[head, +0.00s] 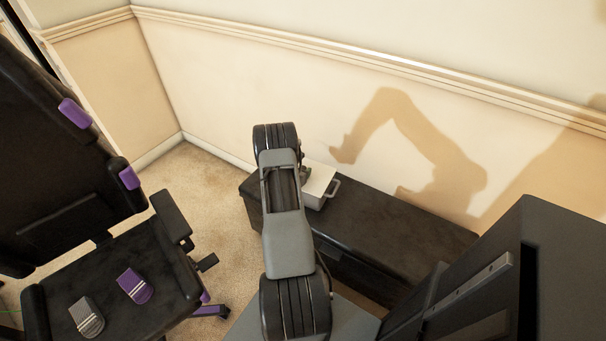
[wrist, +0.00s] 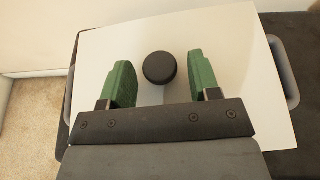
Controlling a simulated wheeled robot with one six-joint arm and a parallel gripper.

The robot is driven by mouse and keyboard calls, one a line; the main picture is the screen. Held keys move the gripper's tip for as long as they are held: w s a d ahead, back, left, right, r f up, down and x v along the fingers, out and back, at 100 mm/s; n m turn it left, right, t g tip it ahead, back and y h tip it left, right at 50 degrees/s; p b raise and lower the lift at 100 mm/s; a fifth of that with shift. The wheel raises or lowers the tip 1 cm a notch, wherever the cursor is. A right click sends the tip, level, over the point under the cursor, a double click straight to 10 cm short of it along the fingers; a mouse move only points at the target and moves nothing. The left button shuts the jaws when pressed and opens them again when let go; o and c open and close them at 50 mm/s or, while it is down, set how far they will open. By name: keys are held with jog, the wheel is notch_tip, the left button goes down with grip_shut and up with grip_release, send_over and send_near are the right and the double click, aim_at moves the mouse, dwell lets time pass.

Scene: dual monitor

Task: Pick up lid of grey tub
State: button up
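The grey tub (head: 319,187) stands on a dark chest, partly hidden behind my arm in the head view. Its lid (wrist: 215,35) is a pale, flat panel with a round black knob (wrist: 160,68) in the middle. Grey tub handles (wrist: 284,72) stick out at the lid's sides in the wrist view. My gripper (wrist: 161,82) has green finger pads, spread apart on the left and right of the knob. There are gaps between the pads and the knob. I cannot tell how high the fingers are above the lid.
The dark chest (head: 390,230) runs along the wall, its top clear to the right of the tub. A black chair (head: 110,270) with two striped items on its seat stands at left. A dark monitor (head: 540,270) is at lower right. Carpet (head: 200,180) shows between chair and chest.

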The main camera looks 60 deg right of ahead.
jog(key=c, duration=0.8)
jog(key=shift+c, duration=0.2)
jog(key=shift+r, duration=0.15)
